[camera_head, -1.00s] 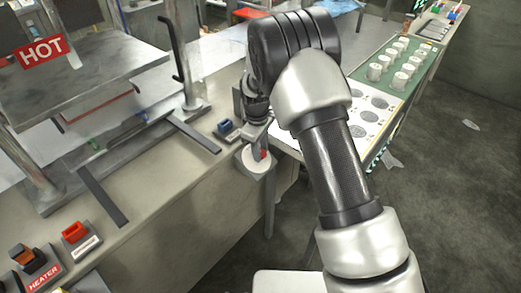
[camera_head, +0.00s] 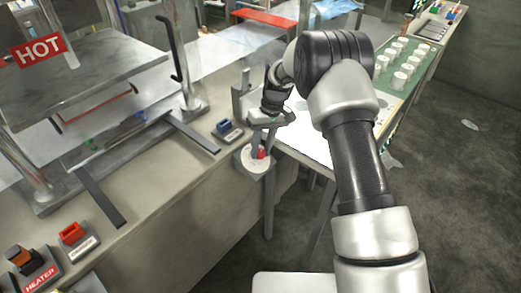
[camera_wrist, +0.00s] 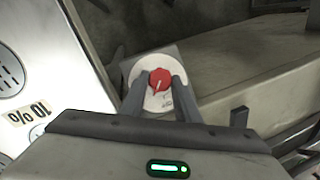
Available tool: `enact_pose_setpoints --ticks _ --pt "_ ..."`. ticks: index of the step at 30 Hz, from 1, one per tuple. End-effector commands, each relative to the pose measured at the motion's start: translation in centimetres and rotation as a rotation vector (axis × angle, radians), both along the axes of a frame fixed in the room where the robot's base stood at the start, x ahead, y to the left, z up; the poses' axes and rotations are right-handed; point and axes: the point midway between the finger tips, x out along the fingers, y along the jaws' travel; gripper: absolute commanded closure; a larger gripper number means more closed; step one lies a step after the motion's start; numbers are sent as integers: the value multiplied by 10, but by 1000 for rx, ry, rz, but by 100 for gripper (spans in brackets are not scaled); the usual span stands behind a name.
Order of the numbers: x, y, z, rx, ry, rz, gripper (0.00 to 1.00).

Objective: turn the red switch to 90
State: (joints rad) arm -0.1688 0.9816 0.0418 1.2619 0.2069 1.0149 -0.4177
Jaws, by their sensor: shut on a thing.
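The red switch (camera_wrist: 160,79) is a round knob with a pale pointer line, on a white round dial (camera_wrist: 147,66) with small markings I cannot read. In the wrist view my gripper (camera_wrist: 161,84) has one finger on each side of the knob and is shut on it. In the head view the red switch (camera_head: 261,153) shows between the fingers of my gripper (camera_head: 262,148), above the white dial (camera_head: 247,164) at the front edge of the bench. The fingers hide part of the dial.
A red switch block (camera_head: 72,233) and a heater switch (camera_head: 32,262) stand farther left. A press marked HOT (camera_head: 40,48) rises behind. A table with white cups (camera_head: 402,77) is at the right.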

Motion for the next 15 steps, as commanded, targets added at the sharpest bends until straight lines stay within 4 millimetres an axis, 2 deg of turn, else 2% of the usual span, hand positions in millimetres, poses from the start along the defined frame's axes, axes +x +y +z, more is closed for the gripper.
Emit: enact_pose_setpoints --ticks 15 --pt "3 -6 -2 152 190 -426 93"
